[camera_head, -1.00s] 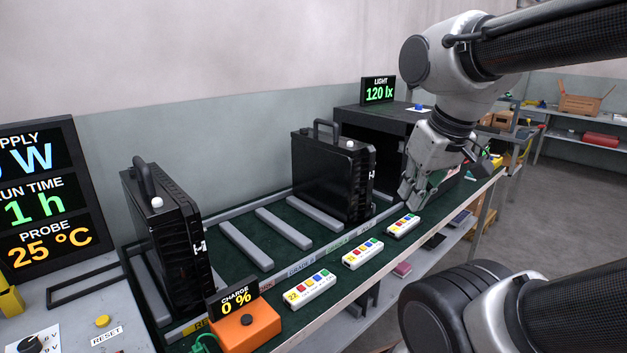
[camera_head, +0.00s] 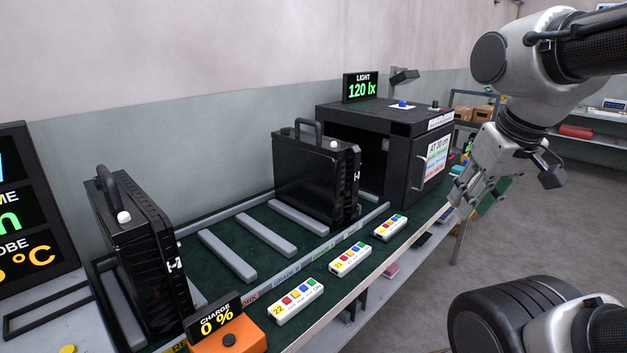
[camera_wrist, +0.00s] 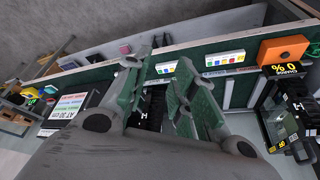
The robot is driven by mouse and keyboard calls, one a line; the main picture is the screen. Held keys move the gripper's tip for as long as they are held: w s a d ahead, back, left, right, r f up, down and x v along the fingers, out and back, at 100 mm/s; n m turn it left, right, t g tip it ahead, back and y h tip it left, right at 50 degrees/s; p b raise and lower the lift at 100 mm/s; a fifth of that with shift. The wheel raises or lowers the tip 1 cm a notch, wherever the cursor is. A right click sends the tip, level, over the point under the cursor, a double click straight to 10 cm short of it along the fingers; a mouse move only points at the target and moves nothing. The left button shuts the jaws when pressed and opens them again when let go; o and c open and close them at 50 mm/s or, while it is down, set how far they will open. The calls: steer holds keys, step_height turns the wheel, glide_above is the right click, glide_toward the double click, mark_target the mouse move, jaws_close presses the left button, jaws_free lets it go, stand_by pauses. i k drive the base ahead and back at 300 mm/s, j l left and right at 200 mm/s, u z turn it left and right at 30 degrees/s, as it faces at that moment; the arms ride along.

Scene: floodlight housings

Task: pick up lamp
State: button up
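Two black lamp housings with top handles and white knobs stand upright on the green bench. The near-left lamp (camera_head: 140,255) is behind the orange charge box, and also shows at the right of the wrist view (camera_wrist: 283,128). The other lamp (camera_head: 312,180) stands further along, beside the dark box. My gripper (camera_head: 484,196) is off the bench's front edge at the right, apart from both lamps. In the wrist view its green-padded fingers (camera_wrist: 158,78) are spread with nothing held. A dark housing shows beyond the gap, partly hidden by the fingers.
A black test box (camera_head: 400,130) with its door open stands at the far end. Several white button strips (camera_head: 350,260) line the front edge. The orange charge box (camera_head: 230,335) reads 0 %. Grey slats (camera_head: 228,255) between the lamps are bare.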

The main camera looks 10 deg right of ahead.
mark_target(316, 175)
steer(key=i+l+u, duration=0.25)
steer(key=l, duration=0.2)
steer(key=i+l+u, duration=0.2)
steer(key=l, duration=0.3)
steer(key=i+l+u, duration=0.1)
steer(key=l+u, duration=0.15)
steer(key=l, duration=0.25)
steer(key=i+l+u, duration=0.2)
steer(key=l, duration=0.35)
steer(key=l+u, duration=0.25)
steer(key=l, duration=0.3)
